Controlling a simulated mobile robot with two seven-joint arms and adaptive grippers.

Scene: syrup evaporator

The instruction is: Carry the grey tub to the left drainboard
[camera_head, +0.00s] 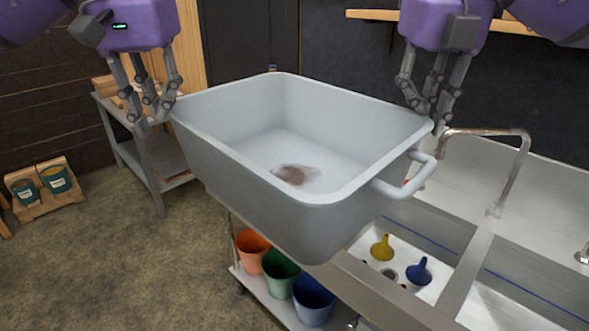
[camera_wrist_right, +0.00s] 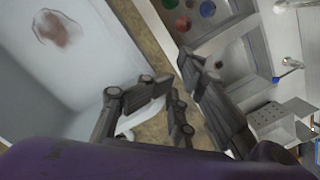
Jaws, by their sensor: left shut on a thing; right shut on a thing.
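The grey tub (camera_head: 300,215) is held up in the air in front of the sink unit, its open top facing up. A brown patch (camera_head: 296,174) shows on its floor; the patch also shows in the right wrist view (camera_wrist_right: 58,28). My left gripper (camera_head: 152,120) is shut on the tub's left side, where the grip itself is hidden. My right gripper (camera_head: 428,112) is shut on the tub at its right side, near the bar handle (camera_head: 408,182). The left drainboard cannot be made out; the tub hides the sink unit's left end.
The sink unit (camera_head: 478,258) has a curved tap (camera_head: 520,150), a yellow funnel (camera_head: 382,247) and a blue funnel (camera_head: 419,271). Orange (camera_head: 251,250), green (camera_head: 281,272) and blue (camera_head: 313,299) buckets stand below. A side table (camera_head: 150,150) stands behind left.

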